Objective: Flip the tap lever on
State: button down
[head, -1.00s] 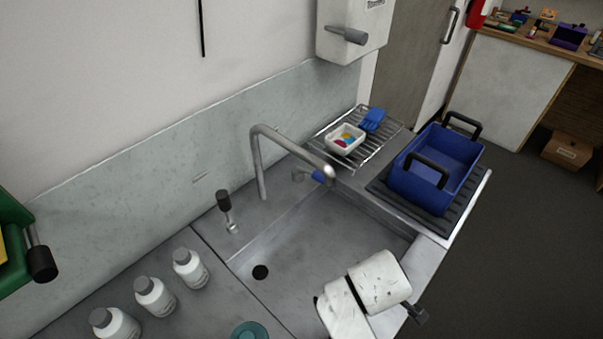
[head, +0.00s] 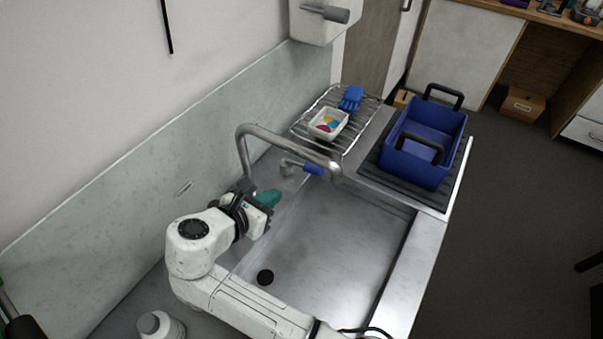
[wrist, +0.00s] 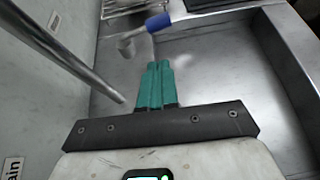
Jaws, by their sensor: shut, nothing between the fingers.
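The tap lever (head: 313,169) has a blue grip on a short metal stub beside the curved metal spout (head: 285,140), on the deck behind the sink. In the wrist view the blue grip (wrist: 158,22) is at the top, pointing right from its metal stub (wrist: 128,46). My gripper (head: 273,195) has teal fingers, pressed together and empty, to the left of the lever and near the spout's base in the head view. In the wrist view the fingertips (wrist: 158,64) point towards the lever, with a visible gap. The black-knobbed handle is hidden now.
The sink basin (head: 340,235) with its dark drain hole (head: 265,277) is empty. A wire rack (head: 365,115) holds a white tray (head: 328,123) and a blue glove (head: 351,98). A blue crate (head: 425,145) stands on a dark mat at right. A white bottle (head: 160,326) is at front left.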

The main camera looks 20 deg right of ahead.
jog(key=shift+d, duration=0.1)
jog(key=b, duration=1)
send_near(311, 171)
jog(key=f+x, duration=0.1)
jog(key=x, duration=0.4)
jog(key=shift+w+d+b, duration=0.35)
jog(key=shift+d+b, duration=0.05)
jog(key=shift+d, duration=0.15)
jog(key=shift+d, duration=0.15)
